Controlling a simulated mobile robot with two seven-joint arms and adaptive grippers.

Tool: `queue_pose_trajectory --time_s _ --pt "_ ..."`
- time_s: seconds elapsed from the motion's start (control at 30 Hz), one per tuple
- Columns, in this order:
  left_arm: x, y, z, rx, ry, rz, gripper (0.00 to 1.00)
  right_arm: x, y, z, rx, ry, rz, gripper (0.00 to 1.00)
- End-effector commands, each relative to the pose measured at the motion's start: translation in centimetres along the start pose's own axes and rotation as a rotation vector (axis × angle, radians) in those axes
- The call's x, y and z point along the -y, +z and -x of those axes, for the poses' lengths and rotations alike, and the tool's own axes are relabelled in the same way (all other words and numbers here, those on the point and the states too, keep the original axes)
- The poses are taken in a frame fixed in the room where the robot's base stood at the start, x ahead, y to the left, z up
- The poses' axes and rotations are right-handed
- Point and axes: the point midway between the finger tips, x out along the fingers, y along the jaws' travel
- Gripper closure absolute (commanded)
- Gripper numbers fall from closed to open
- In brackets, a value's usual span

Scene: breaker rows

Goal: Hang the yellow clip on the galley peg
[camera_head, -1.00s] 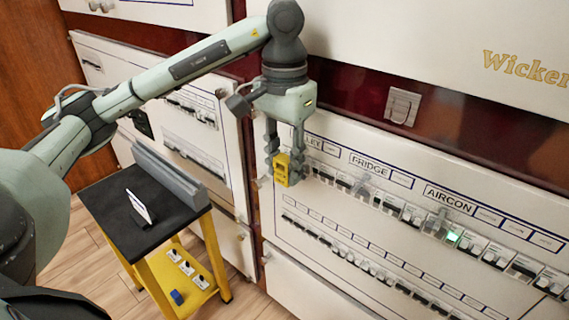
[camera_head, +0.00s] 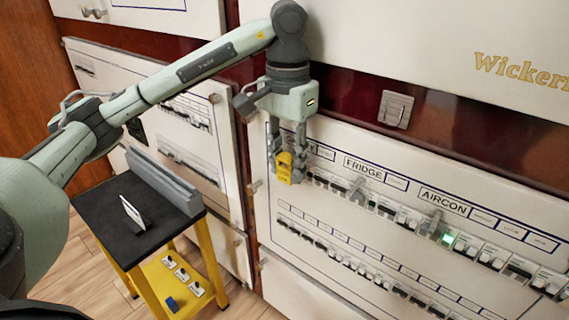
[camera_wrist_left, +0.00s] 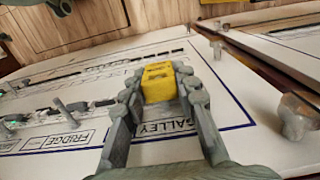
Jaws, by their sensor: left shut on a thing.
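My left gripper (camera_head: 286,176) is shut on the yellow clip (camera_head: 285,168), in front of the upper left part of the breaker panel (camera_head: 300,270). In the left wrist view the yellow clip (camera_wrist_left: 159,82) sits between the fingertips of the left gripper (camera_wrist_left: 160,85), beyond the GALLEY label (camera_wrist_left: 180,127). I cannot tell whether the clip touches the panel. The galley peg is not clearly seen; the gripper and clip cover that area. Grey pegs stand out near the FRIDGE label (camera_head: 363,165) and AIRCON label (camera_head: 444,202). My right gripper is not in view.
A row of breakers runs right from the clip, one with a green light (camera_head: 447,239).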

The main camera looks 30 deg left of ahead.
Motion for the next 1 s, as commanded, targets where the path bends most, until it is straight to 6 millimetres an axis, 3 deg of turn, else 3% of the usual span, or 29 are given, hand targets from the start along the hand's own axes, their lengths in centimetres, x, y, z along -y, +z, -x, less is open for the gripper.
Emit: queue_pose_trajectory --time_s 0.67,0.7,0.87,1.0 --pt "0.1 -1.1 0.1 -0.002 0.002 0.004 0.98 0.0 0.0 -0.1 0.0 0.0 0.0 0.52" --pt "0.1 -1.1 0.1 -0.002 0.002 0.005 0.69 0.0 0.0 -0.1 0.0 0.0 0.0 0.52" --pt "0.1 -1.1 0.2 -0.004 0.002 0.006 0.49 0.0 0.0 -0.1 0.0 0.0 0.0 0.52" --pt "0.1 -1.2 0.3 -0.006 0.003 0.006 0.48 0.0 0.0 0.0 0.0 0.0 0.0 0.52"
